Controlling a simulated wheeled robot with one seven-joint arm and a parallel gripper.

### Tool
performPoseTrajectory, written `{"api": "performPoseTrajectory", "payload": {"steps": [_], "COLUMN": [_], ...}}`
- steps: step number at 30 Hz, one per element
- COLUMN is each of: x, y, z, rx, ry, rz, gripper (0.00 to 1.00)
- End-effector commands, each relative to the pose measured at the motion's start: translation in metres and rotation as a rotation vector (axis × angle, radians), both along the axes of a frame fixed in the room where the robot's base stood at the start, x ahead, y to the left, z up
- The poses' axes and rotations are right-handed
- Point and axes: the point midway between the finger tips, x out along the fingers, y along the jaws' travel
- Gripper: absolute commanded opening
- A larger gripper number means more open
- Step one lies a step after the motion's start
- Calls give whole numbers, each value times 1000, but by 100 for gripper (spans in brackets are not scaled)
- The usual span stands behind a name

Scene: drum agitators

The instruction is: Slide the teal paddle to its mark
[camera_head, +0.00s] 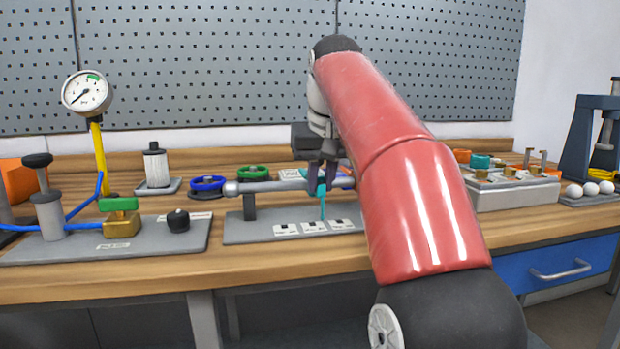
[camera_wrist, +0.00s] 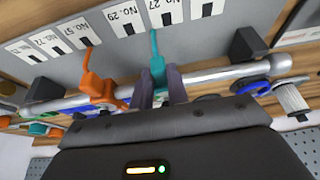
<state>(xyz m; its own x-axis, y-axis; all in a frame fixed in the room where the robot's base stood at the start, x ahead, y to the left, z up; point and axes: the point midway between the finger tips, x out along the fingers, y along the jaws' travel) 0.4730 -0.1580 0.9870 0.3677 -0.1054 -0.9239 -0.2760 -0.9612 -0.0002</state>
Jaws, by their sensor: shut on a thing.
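The teal paddle (camera_head: 322,204) hangs from a horizontal metal shaft (camera_head: 266,186). My gripper (camera_head: 322,180) is shut on its upper part; the wrist view also shows the fingers (camera_wrist: 160,84) on both sides of the teal paddle (camera_wrist: 157,62). The paddle's tip points at the row of white cards with dark marks. In the wrist view the tip lies by the edge of the card No. 27 (camera_wrist: 164,12), a little toward the card No. 29 (camera_wrist: 124,20). The task does not say which mark belongs to the teal paddle.
An orange paddle (camera_wrist: 97,80) sits on the same shaft near the card No. 57 (camera_wrist: 80,33). A dark shaft support (camera_wrist: 247,45) stands on the other side. A gauge (camera_head: 87,93) and valve rig stand at left. My arm hides the shaft's right part in the head view.

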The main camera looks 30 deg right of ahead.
Motion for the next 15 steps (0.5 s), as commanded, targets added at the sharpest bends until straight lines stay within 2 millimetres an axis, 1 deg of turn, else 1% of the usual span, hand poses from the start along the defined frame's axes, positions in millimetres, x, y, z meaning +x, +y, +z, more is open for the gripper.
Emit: {"api": "performPoseTrajectory", "payload": {"steps": [1,3,6,9,15], "x": [-3,-5,-8,-9,-9], "y": [-9,-17,-26,-29,-29], "z": [1,1,1,0,0], "rx": [-1,-1,0,0,0], "ry": [1,1,0,0,-1], "rz": [-6,-5,-3,-2,-2], "gripper": [0,0,0,0,0]}}
